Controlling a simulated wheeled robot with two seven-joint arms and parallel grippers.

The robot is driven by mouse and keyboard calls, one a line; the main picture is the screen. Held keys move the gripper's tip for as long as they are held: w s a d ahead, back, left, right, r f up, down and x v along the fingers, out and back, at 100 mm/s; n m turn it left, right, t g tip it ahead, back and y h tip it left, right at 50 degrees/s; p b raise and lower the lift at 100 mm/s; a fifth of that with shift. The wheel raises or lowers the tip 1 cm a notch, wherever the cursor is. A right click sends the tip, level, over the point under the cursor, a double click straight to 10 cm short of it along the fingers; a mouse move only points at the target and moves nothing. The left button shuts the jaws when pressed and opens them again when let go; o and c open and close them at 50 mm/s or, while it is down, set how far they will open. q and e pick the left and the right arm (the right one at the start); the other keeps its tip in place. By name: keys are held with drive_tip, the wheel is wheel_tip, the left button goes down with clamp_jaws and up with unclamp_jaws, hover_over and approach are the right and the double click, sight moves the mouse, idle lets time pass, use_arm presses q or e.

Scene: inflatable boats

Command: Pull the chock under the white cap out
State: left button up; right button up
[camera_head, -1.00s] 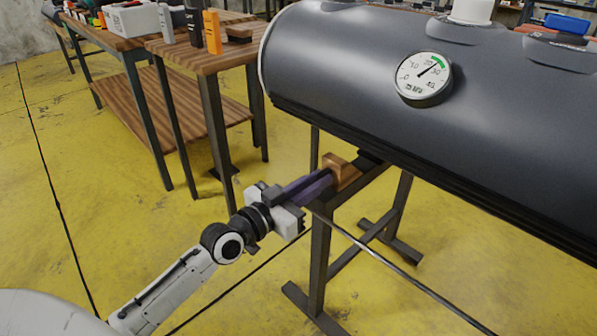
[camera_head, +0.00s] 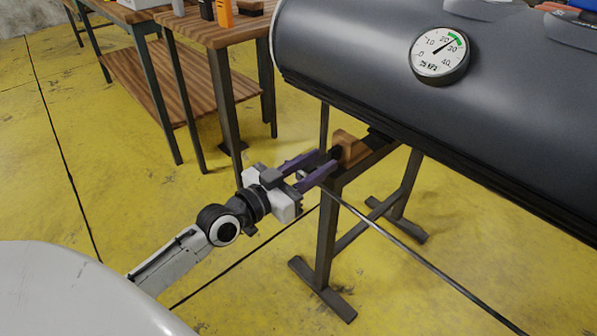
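The chock is a light-brown wooden block (camera_head: 350,146) on top of the stand, at the left end of the dark grey boat tube (camera_head: 365,75). A small dark knob (camera_head: 336,153) shows on its near end. My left gripper (camera_head: 327,160) has purple fingers that are apart with a gap between them. The fingertips are close to the knob, one on either side as seen; I cannot tell whether they touch it. The white cap is out of view now. My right gripper is not in view.
A dark metal stand (camera_head: 327,230) with splayed feet holds the tube. A thin dark cable or rod (camera_head: 420,262) runs to the lower right. A pressure gauge (camera_head: 440,55) sits on the tube. Wooden tables (camera_head: 215,32) stand at the back left. Yellow floor lies open on the left.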

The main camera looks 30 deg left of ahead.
use_arm(q)
drive_tip(key=p+v, duration=0.1)
drive_tip(key=v, duration=0.7)
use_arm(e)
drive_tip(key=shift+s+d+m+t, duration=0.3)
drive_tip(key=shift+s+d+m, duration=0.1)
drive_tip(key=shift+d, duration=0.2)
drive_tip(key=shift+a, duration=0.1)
